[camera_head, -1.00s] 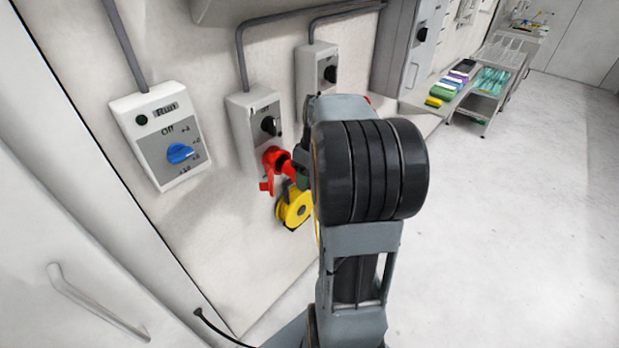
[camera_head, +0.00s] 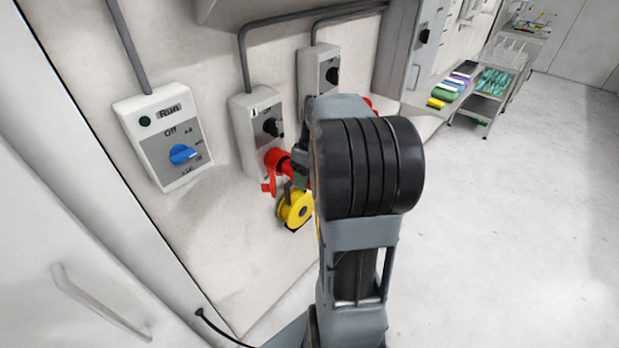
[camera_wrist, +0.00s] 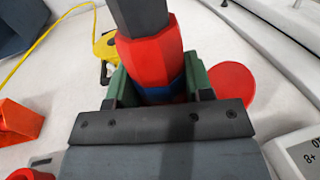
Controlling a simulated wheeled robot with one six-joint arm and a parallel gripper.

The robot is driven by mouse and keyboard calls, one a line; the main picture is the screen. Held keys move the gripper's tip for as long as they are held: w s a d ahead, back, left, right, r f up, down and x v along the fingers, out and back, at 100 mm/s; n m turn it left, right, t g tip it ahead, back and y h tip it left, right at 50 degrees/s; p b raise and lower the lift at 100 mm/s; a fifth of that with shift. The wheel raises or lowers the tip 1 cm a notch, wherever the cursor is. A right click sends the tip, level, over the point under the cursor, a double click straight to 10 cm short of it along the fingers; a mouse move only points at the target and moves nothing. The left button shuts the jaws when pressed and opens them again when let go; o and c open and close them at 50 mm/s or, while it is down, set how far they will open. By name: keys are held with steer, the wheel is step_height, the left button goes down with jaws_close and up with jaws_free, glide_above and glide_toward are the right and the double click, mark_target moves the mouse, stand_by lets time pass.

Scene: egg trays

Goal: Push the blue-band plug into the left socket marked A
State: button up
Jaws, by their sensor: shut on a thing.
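My gripper (camera_wrist: 160,92) is shut on the plug (camera_wrist: 152,58) in the wrist view. The plug has a red body, a dark grey rear end and a blue band (camera_wrist: 163,90) between the green fingers. Its front end is hidden by my gripper. In the head view, a red socket (camera_head: 274,158) with a hanging red lid (camera_head: 268,187) sits under the left grey switch box (camera_head: 247,132). My gripper (camera_head: 300,168) is right beside this socket, largely hidden by my arm. I cannot tell how far the plug is in, nor read the mark A.
A yellow reel (camera_head: 290,212) lies just below the socket. A second switch box (camera_head: 312,72) is to the right; red parts (camera_wrist: 18,120) show at the wrist view's left. A control box with a blue knob (camera_head: 183,154) is at left. The floor at right is clear.

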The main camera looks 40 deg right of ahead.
steer(key=shift+w+a+p, duration=0.25)
steer(key=shift+w+p, duration=0.15)
steer(key=shift+w, duration=0.85)
steer(key=shift+w+a+p, duration=0.2)
steer(key=shift+w+p, duration=0.2)
steer(key=shift+w, duration=0.8)
stand_by(2.4)
steer(key=o, duration=0.5)
steer(key=shift+c, duration=0.2)
steer(key=o, duration=0.7)
step_height(320, 180, up, 14)
steer(key=d+b, duration=0.1)
steer(key=d, duration=0.2)
steer(key=s+a+f+t, duration=0.1)
steer(key=s+a+f, duration=0.2)
steer(key=a, duration=0.3)
steer(key=s+a+f+m+t+h+b, duration=0.1)
steer(key=s+a+f+t, duration=0.1)
steer(key=s+a+f, duration=0.2)
steer(key=s+a+f+m+t+h+b, duration=0.1)
steer(key=s+a+f, duration=0.3)
steer(key=a, duration=0.6)
steer(key=shift+s+f+t, duration=0.2)
steer(key=shift+s+t, duration=0.4)
steer(key=shift+s, duration=0.5)
